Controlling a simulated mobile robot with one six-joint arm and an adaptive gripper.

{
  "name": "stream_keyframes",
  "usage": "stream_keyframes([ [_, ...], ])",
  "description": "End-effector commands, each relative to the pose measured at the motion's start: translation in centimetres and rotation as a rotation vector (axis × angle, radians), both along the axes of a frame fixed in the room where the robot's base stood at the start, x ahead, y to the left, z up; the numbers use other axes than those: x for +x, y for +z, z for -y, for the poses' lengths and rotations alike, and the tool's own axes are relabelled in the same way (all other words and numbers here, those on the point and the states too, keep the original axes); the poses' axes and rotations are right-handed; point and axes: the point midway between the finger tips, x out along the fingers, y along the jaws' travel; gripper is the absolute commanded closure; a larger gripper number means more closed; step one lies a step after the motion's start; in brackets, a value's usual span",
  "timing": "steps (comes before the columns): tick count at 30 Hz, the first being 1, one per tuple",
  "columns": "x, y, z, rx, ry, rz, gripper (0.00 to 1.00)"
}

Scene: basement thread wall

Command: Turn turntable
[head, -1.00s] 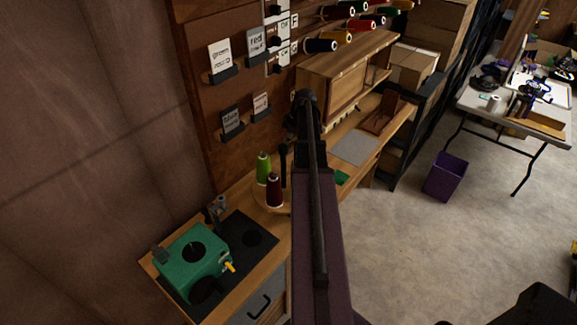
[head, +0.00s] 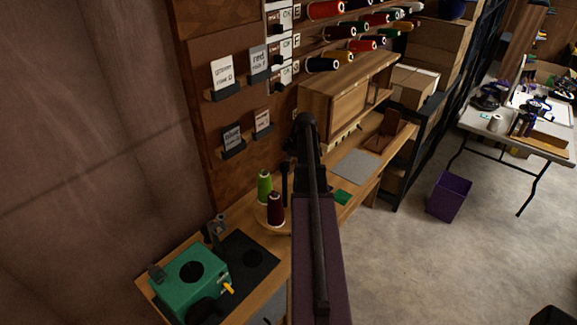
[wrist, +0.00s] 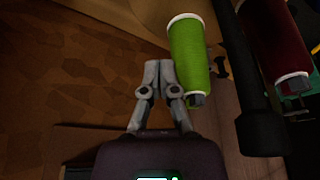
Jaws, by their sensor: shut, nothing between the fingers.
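The turntable (head: 262,217) is a round wooden disc on the workbench, partly hidden by my arm. A green thread spool (head: 265,187) and a dark red spool (head: 275,209) stand on it. A black upright post (head: 284,184) is close behind them. In the wrist view my gripper (wrist: 158,66) is shut and empty, with its fingertips close to the left side of the green spool (wrist: 187,55). I cannot tell whether they touch. The dark red spool (wrist: 274,45) and the black post (wrist: 252,85) are to the right there. In the head view the fingers are hidden behind my arm.
A green machine (head: 192,275) with a yellow handle sits on a black mat (head: 262,258) at the bench's near end. Card holders (head: 228,92) and thread spools (head: 322,64) are on the wall. A wooden cabinet (head: 335,100) stands farther along. Open floor lies right.

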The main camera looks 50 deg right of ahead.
Motion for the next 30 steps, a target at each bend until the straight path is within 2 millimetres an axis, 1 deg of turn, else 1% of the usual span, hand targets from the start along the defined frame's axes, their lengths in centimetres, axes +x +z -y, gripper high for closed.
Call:
stream_keyframes([
  [1,0.1,-0.8,-0.1,0.0,0.0,0.0,1.0],
  [3,0.2,-1.3,-0.2,0.0,0.0,0.0,1.0],
  [30,2.0,-8.3,-1.8,0.0,-0.001,0.0,1.0],
])
